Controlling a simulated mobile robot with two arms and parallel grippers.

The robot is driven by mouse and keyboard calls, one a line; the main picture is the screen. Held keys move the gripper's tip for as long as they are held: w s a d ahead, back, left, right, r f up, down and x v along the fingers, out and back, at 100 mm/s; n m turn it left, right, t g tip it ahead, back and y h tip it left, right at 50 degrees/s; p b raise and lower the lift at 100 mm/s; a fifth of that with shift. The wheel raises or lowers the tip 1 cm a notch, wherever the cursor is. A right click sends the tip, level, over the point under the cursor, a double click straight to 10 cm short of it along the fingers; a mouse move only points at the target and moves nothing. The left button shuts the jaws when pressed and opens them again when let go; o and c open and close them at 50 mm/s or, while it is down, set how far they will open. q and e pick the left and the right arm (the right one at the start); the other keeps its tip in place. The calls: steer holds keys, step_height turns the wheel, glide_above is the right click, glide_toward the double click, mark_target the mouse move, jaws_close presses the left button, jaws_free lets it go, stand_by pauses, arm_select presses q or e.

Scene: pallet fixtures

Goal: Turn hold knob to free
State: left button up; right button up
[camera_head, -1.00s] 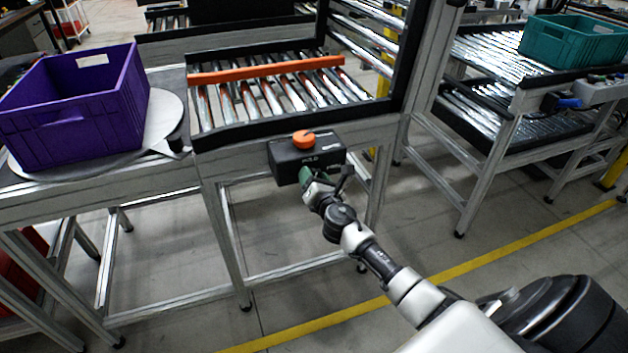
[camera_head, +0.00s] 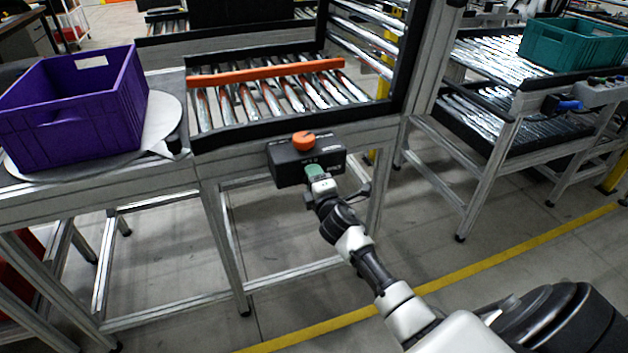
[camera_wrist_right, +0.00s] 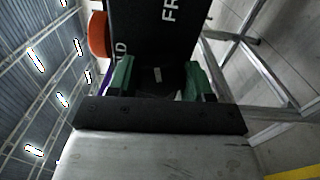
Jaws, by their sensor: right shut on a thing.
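A black control box (camera_head: 334,158) is mounted on the front rail of the roller conveyor; in the right wrist view its face (camera_wrist_right: 140,25) shows parts of white lettering, "LD" at left and "FR" at top. The hold knob (camera_wrist_right: 158,75) looks like a dark piece with a small pale mark, between the green fingers of my right gripper (camera_wrist_right: 158,84). In the head view my right gripper (camera_head: 315,171) is at the box's front face and hides the knob. It is shut on the knob. My left gripper is not in view.
An orange round knob (camera_head: 303,140) sits on top of the box. An orange bar (camera_head: 265,72) lies across the rollers. A purple crate (camera_head: 75,110) stands on the round plate at left, a teal crate (camera_head: 575,42) at far right. The floor before the box is open.

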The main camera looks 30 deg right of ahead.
steer(key=shift+m, duration=1.5)
steer(key=o, duration=0.9)
steer(key=v, duration=1.1)
steer(key=shift+w+f, duration=0.1)
